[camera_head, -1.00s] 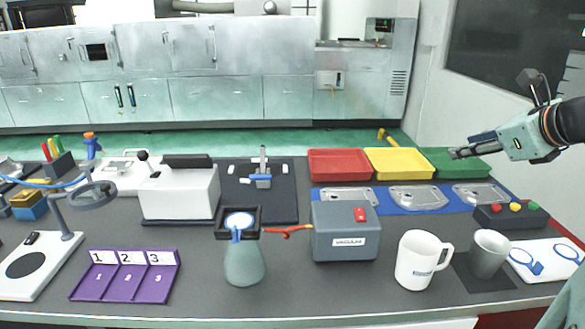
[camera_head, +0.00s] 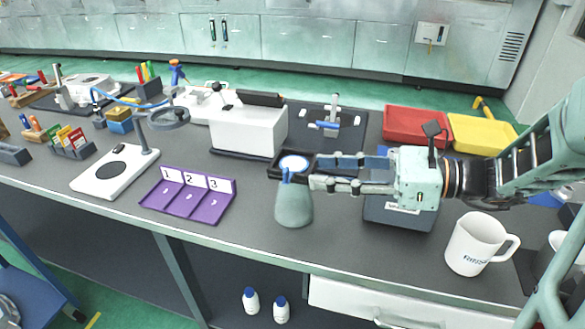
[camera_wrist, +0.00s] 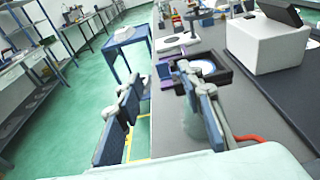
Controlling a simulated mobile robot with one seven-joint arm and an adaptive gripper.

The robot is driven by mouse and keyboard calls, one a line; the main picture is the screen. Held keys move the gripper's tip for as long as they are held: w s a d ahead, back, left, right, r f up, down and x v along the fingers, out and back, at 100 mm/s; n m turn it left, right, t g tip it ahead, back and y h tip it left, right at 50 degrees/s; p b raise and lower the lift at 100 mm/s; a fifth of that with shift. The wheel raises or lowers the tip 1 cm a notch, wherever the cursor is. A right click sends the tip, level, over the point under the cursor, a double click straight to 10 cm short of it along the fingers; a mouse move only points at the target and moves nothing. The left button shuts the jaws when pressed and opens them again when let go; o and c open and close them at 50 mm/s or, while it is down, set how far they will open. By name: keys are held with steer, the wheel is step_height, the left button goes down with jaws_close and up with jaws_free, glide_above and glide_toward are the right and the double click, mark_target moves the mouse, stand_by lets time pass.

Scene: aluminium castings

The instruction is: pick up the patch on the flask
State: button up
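The flask (camera_head: 293,206) is grey-green and stands upright near the front edge of the bench. A black square frame (camera_head: 271,172) sits at its top, and the patch, a round white disc with a blue rim (camera_head: 295,163), lies in it. The patch also shows in the wrist view (camera_wrist: 207,66), partly behind one finger. My gripper (camera_head: 318,174) is open and empty, with its fingertips just right of the frame. In the wrist view my gripper (camera_wrist: 158,80) has its fingers spread, one in front of the flask and frame. I cannot tell whether it touches them.
The grey vacuum box (camera_head: 400,214) stands below my gripper, with a white mug (camera_head: 474,245) to its right. A purple numbered tray (camera_head: 188,196) lies left of the flask. A white machine (camera_head: 247,127) stands behind. Bare bench lies between tray and flask.

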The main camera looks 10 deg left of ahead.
mark_target(288, 170)
steer(key=a, duration=0.3)
steer(key=a+f+b, duration=0.1)
steer(key=a, duration=0.1)
steer(key=shift+w+a, duration=0.3)
steer(key=shift+a, duration=0.05)
jaws_close()
